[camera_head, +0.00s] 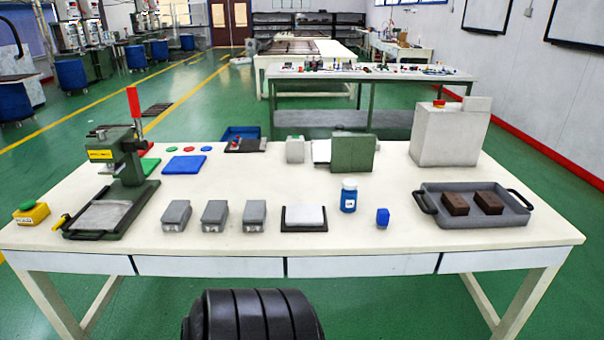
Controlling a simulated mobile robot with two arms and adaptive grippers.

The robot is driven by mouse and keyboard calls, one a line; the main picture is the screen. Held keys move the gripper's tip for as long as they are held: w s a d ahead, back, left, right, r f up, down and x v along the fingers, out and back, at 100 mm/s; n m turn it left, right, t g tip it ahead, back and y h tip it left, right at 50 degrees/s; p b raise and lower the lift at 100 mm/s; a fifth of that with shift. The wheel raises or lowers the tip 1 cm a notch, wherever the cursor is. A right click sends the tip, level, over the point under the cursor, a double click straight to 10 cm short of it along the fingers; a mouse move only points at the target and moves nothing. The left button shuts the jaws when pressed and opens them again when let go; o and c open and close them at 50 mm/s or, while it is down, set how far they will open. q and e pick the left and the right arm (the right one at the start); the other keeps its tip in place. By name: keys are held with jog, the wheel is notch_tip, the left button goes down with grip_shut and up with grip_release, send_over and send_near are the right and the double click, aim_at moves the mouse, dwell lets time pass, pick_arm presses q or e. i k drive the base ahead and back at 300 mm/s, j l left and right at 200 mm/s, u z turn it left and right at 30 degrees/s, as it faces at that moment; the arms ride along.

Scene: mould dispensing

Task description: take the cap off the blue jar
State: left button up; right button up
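The blue jar (349,201) stands upright on the white table, right of the middle. It has a white label on its side. Its top (349,183) is pale and looks like a cap seated on the jar. A small blue block-like object (383,219) sits on the table to the right of the jar and apart from it. Neither of my grippers is in view, and nothing touches the jar.
A grey tray (478,216) with two brown blocks (455,204) lies to the right. A pale plate on a dark base (304,216) and several grey blocks (215,213) lie left of the jar. A green press (125,157) stands at left. A green box (352,153) stands behind the jar.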

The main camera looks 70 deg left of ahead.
aim_at(349, 200)
jog(key=k+u, duration=0.1)
jog(key=u, duration=1.9)
jog(key=i+j+z, duration=0.35)
jog(key=j, duration=0.25)
jog(key=i+j+z, duration=0.15)
jog(key=j, duration=0.2)
jog(key=i+j+z, duration=0.2)
jog(key=j, duration=0.15)
